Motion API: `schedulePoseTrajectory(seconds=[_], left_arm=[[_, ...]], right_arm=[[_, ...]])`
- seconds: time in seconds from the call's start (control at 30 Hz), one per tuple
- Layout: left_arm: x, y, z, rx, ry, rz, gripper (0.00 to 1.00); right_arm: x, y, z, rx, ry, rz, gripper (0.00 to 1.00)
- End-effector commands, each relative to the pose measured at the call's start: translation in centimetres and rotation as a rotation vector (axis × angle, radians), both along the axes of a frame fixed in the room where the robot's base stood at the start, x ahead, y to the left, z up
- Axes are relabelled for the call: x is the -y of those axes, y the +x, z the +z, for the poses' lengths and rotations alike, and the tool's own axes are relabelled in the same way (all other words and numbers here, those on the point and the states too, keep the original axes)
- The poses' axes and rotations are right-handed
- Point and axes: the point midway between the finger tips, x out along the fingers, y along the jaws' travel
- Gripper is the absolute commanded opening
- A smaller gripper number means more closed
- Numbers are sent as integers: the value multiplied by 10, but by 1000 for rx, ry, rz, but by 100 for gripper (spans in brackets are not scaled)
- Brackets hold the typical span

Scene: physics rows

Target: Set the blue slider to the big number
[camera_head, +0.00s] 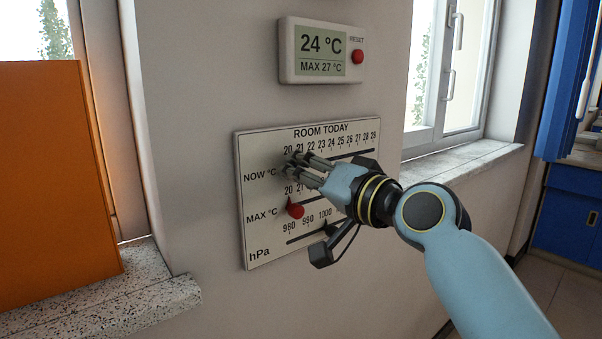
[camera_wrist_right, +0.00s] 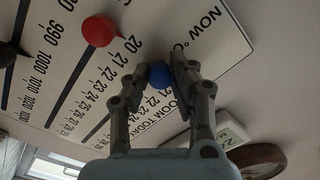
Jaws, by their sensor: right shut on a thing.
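The wall display (camera_head: 322,50) reads 24 °C in big digits, with MAX 27 °C below. Under it hangs the white ROOM TODAY board (camera_head: 255,233) with slider rows. The blue slider (camera_wrist_right: 159,74) shows between the fingertips of my right gripper (camera_wrist_right: 163,76) in the right wrist view. My right gripper (camera_head: 291,165) is shut on it at the low end of the NOW °C row, around 20 to 21. In the head view the fingers hide the blue slider. My left gripper is not in view.
The red MAX °C slider (camera_head: 295,210) sits just below my fingers near 20; it also shows in the wrist view (camera_wrist_right: 99,30). A red reset button (camera_head: 357,56) is on the display. An orange panel (camera_head: 55,185) stands left, and a stone sill (camera_head: 455,160) lies right.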

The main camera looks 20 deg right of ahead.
Motion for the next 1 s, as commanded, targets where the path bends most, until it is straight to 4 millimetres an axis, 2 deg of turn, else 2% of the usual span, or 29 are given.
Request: schedulePoseTrajectory(seconds=[0.17,0.27,0.5,0.63,0.77,1.0], left_arm=[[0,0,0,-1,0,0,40],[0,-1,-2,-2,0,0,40],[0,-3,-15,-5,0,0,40],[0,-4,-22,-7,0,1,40],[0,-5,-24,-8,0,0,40],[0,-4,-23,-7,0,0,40]], right_arm=[[1,0,0,0,-1,0,0],[11,4,-2,1,-7,1,0],[62,23,-4,0,-10,1,0],[83,30,-4,-1,-6,0,0],[91,33,-2,-2,-2,0,0],[91,33,-1,-2,-1,1,0]])
